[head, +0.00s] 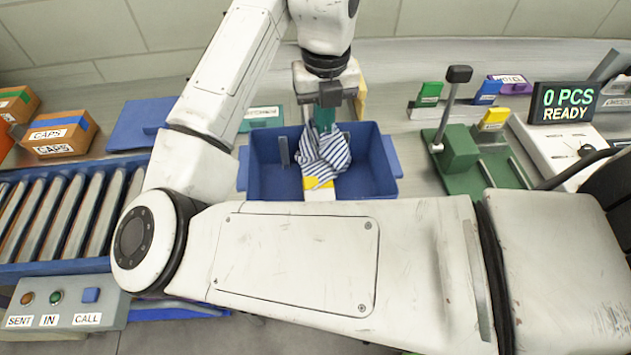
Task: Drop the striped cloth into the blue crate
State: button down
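The blue crate (377,162) stands open on the worktop near the middle of the head view. The striped cloth (335,152), white with dark blue stripes, hangs bunched within the crate's outline. My gripper (324,122) points down over the crate, with teal fingers at the gathered top of the cloth. It appears shut on the cloth, though the fingertips are partly hidden. I cannot tell whether the cloth's lower end touches the crate floor. A yellow and white piece (318,184) shows just below the cloth. My arm's near link hides part of the crate's front.
A roller conveyor (70,215) and cardboard boxes (60,134) labelled CAPS are at left. A green lever press (460,150) and a display (564,103) reading "0 PCS READY" are at right. A button panel (60,305) is at front left.

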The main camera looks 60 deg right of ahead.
notch_tip(320, 180, down, 4)
jog(key=shift+r+b, duration=0.2)
jog(key=shift+b, duration=0.75)
grip_release()
dwell(0.6)
jog(key=shift+r, duration=0.15)
notch_tip(320, 180, up, 5)
jog(key=p, duration=0.4)
jog(key=shift+r, duration=0.15)
